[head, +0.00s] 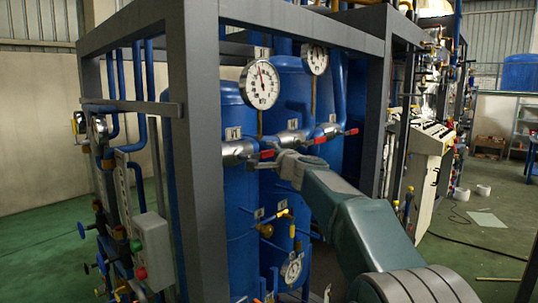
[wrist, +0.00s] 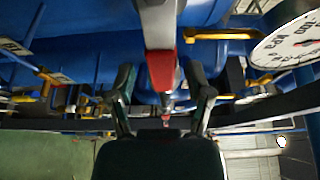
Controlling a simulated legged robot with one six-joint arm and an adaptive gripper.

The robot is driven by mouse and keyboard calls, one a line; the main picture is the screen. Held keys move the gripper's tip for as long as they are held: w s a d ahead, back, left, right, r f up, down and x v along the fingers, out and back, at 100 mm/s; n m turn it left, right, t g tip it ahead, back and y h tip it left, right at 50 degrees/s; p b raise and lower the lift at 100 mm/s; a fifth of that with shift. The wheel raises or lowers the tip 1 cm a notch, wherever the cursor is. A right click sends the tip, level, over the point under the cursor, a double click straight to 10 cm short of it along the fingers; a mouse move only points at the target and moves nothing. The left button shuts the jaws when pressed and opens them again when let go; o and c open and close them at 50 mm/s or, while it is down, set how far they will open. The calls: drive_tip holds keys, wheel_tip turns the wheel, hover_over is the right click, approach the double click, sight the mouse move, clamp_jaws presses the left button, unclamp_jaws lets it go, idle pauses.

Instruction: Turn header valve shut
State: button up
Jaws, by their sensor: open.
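Red-handled valves sit on the silver pipe fittings across the blue tanks in the head view. One red lever (head: 263,154) is at the left fitting and another red lever (head: 319,140) is at the right fitting. I cannot tell which one is the header valve. My arm's end reaches up to this row in the head view, with the fingers not clearly visible there. In the wrist view my gripper (wrist: 163,92) is open, one finger on each side. A red lever (wrist: 161,70) on a grey stem lies between the fingers, with gaps to both; contact does not show.
A round pressure gauge (head: 260,84) stands above the left fitting, and a second gauge (head: 315,59) is behind it. A thick grey frame post (head: 195,150) stands left of the tanks. A grey control box (head: 151,250) hangs at the left.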

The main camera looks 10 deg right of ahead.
drive_tip(key=shift+w+a, duration=0.15)
drive_tip(key=shift+w, duration=0.5)
drive_tip(key=shift+d, duration=0.2)
clamp_jaws()
